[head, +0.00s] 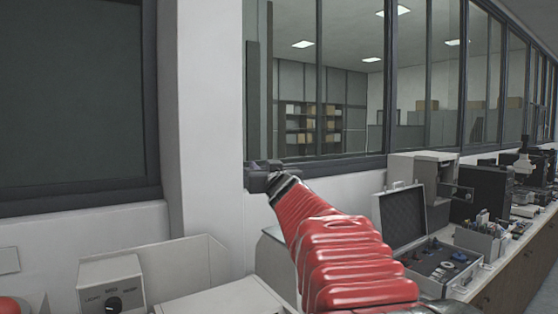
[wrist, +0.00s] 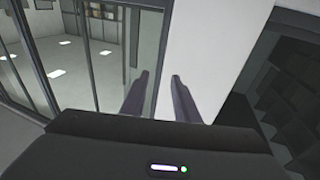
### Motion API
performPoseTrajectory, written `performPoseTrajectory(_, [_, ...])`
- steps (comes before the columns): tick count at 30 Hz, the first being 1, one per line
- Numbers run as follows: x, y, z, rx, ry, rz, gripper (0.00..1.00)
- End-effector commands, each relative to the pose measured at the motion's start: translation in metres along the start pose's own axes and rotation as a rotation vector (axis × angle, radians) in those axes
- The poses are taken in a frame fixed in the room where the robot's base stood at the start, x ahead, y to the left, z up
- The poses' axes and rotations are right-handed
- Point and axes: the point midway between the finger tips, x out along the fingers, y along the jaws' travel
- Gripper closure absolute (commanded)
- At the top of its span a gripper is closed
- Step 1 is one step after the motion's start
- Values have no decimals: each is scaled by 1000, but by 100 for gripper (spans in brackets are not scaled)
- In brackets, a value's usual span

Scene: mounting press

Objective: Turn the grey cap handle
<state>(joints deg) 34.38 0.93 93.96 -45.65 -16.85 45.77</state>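I cannot make out a grey cap handle in either view. My gripper (head: 262,176) is raised at the end of my red-sleeved arm in the head view, in front of the white wall pillar and the window edge. In the wrist view, my gripper (wrist: 159,76) shows two dark fingers set apart with nothing between them. Beyond them are a white pillar and window panes. A pale grey rounded housing (head: 272,262) stands partly hidden behind my arm; I cannot tell whether it is the press.
A control box (head: 112,286) with a black knob and part of a red button (head: 12,305) sit at lower left. On the bench at right are an open case (head: 402,215), a grey machine (head: 415,168) and a tool holder (head: 480,240). Windows run behind the bench.

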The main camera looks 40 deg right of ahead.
Motion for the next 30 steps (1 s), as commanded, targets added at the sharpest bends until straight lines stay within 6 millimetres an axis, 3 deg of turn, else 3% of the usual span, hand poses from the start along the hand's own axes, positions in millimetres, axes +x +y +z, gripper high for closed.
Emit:
performPoseTrajectory(1, [-13,-14,6,4,-32,11,72])
performPoseTrajectory(5, [-48,-41,32,6,-141,46,72])
performPoseTrajectory(14, [-156,-103,118,-15,-455,39,72])
performPoseTrajectory(20, [-249,-143,185,-54,-693,-38,72])
performPoseTrajectory(24, [-322,-167,232,-93,-864,-128,72])
performPoseTrajectory(30, [-424,-192,288,-155,-1081,-282,72])
